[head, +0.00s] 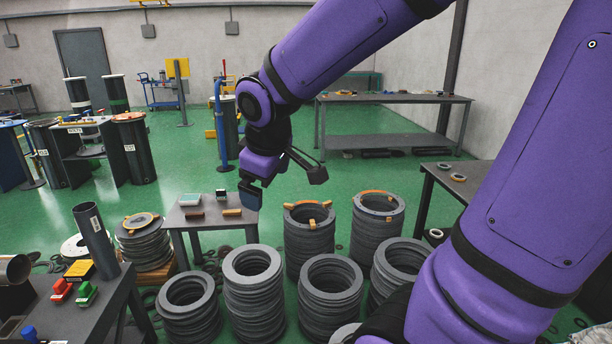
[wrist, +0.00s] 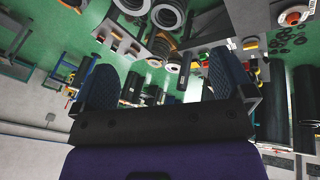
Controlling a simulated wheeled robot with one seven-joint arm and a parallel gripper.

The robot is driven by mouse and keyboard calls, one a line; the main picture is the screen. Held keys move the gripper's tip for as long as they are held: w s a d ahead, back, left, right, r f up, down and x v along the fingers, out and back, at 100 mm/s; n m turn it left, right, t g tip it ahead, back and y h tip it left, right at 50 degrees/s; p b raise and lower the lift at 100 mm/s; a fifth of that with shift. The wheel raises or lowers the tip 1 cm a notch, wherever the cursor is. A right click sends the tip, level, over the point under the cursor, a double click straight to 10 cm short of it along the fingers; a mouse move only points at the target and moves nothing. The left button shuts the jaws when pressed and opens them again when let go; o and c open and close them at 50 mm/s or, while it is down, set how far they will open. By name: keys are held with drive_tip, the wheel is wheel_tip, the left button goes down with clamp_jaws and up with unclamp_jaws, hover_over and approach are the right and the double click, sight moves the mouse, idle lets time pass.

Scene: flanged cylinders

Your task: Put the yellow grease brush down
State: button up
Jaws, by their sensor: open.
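My gripper (head: 250,194) hangs at the end of the purple arm, by the right side of a small grey table (head: 207,222) in the head view. In the wrist view its two dark padded fingers (wrist: 166,85) stand wide apart with nothing held between them. A small yellow-orange item (head: 232,212) lies on the small table, just left of and below the fingers in the picture. It may be the yellow grease brush, but it is too small to tell. I cannot make out the brush in the wrist view.
Stacks of grey rings (head: 252,262) crowd the floor in front and to the right. A dark bench (head: 105,305) stands at lower left.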

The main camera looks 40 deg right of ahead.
drive_tip(key=s+a+r+m+t+y, duration=0.1)
drive_tip(key=s+r+m, duration=0.4)
drive_tip(key=s, duration=0.8)
drive_tip(key=shift+a+r+y, duration=0.4)
drive_tip(key=shift+a+r, duration=0.05)
idle(0.5)
